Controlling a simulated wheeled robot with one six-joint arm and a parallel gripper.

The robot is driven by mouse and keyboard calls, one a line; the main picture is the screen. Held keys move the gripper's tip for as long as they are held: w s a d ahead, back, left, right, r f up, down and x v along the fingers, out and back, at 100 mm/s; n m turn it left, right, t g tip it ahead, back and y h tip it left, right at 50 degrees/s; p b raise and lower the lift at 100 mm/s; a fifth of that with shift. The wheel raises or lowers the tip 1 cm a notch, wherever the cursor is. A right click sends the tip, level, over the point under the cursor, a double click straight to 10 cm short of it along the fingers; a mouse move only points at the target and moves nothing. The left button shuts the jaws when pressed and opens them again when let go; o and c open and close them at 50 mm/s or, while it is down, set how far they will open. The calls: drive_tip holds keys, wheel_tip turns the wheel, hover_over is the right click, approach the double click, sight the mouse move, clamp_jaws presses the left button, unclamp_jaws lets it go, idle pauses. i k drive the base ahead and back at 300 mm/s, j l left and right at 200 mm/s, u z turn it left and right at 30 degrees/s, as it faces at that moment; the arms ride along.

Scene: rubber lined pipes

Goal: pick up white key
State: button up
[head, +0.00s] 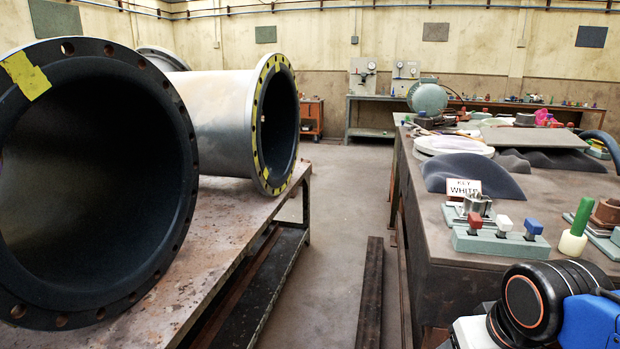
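The white key (504,224) stands upright in a pale green block (500,247) near the front edge of the right-hand workbench. It is between a red key (475,222) on its left and a blue key (533,228) on its right. A small sign (463,188) reading "KEY WHITE" stands behind the block. My arm shows at the bottom right, in front of the bench. My gripper is not in view.
A green-handled tool with a white end (575,232) stands right of the block. Metal fittings (475,203) sit behind the keys. Large flanged pipes (90,180) rest on the left table (225,240). The floor (340,215) between is mostly open, with a long dark beam (371,290) on it.

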sight(505, 223)
drive_tip(key=j+z, duration=0.7)
drive_tip(key=j, duration=0.15)
drive_tip(key=k+j+z, duration=0.15)
drive_tip(key=j+z, duration=0.2)
drive_tip(key=j, duration=0.1)
